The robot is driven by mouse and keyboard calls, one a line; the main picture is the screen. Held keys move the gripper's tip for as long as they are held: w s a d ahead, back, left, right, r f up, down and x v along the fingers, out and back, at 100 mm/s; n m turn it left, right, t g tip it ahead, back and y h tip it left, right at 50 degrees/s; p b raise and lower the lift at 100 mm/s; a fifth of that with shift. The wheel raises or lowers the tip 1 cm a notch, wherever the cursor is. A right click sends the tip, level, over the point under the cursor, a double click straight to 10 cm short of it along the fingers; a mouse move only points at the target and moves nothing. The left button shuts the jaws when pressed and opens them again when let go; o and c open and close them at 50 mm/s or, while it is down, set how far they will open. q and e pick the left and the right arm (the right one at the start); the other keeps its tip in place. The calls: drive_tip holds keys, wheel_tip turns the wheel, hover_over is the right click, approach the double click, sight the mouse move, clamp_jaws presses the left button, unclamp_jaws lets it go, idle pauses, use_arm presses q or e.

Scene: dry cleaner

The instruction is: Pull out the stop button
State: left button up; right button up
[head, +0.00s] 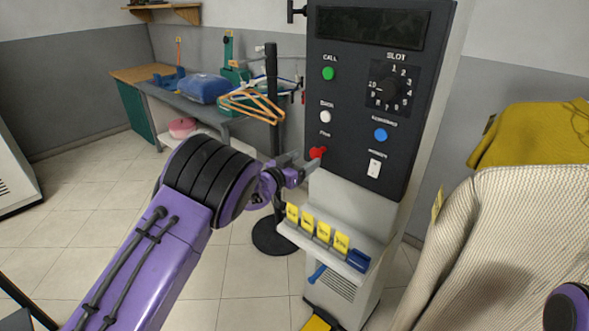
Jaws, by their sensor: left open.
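The red stop button (317,152) sits low on the left side of the dark control panel (350,120), under a small label. My left gripper (304,165) is open at the button, with its fingertips close to the button's lower left side. I cannot tell whether a finger touches it. How far the button stands out is too small to tell. Only a purple part of my right arm shows at the lower right edge; its gripper is out of view.
The panel also carries a green button (328,73), a white button (325,117), a blue button (380,135), a slot dial (388,90) and a white switch (374,168). Below is a shelf with yellow tags (323,232). Hanging clothes (500,240) crowd the right.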

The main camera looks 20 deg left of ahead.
use_arm(q)
drive_tip(key=b+v, duration=0.1)
drive_tip(key=v, duration=0.6)
drive_tip(key=shift+s+b, duration=0.3)
drive_tip(key=shift+b, duration=0.05)
drive_tip(key=shift+d+r, duration=0.15)
drive_tip(key=s+a+f+n+g+y, duration=0.35)
drive_tip(key=s+f, duration=0.55)
drive_tip(key=f, duration=0.4)
drive_tip(key=s+a+f+n+g+y, duration=0.25)
drive_tip(key=s+f+n+y, duration=0.25)
drive_tip(key=s+f, duration=0.6)
drive_tip(key=s+d+f+n+g, duration=0.1)
drive_tip(key=s+f+g, duration=0.3)
drive_tip(key=s, duration=0.8)
drive_tip(key=s+d+f+n+g+y, duration=0.1)
drive_tip(key=s+f+g, duration=0.2)
drive_tip(key=s+f, duration=0.5)
drive_tip(key=s, duration=0.4)
drive_tip(key=shift+s+f+g, duration=0.35)
drive_tip(key=shift+f+g, duration=0.05)
